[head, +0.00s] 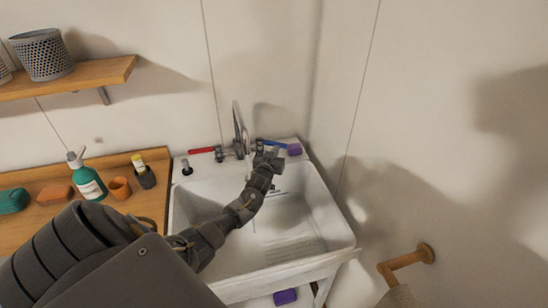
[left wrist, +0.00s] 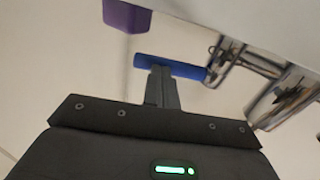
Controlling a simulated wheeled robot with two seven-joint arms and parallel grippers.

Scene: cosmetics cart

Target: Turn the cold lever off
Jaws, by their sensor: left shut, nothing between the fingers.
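The blue cold lever (head: 271,142) sits at the right of the chrome faucet (head: 240,132) at the back of the white sink. It points to the right, toward the wall. The red lever (head: 203,150) points left on the other side. My left gripper (head: 268,156) is shut and empty at the blue lever, hiding part of the area around it. In the left wrist view, the shut fingertips (left wrist: 161,72) overlap the middle of the blue lever (left wrist: 185,69). I cannot tell whether they touch it. My right gripper is not in view.
A purple block (head: 294,149) lies on the sink's back right corner, close to the lever; it also shows in the left wrist view (left wrist: 127,15). A wooden counter with a green bottle (head: 88,180) stands at left. A wall is close at right. The basin (head: 290,215) is clear.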

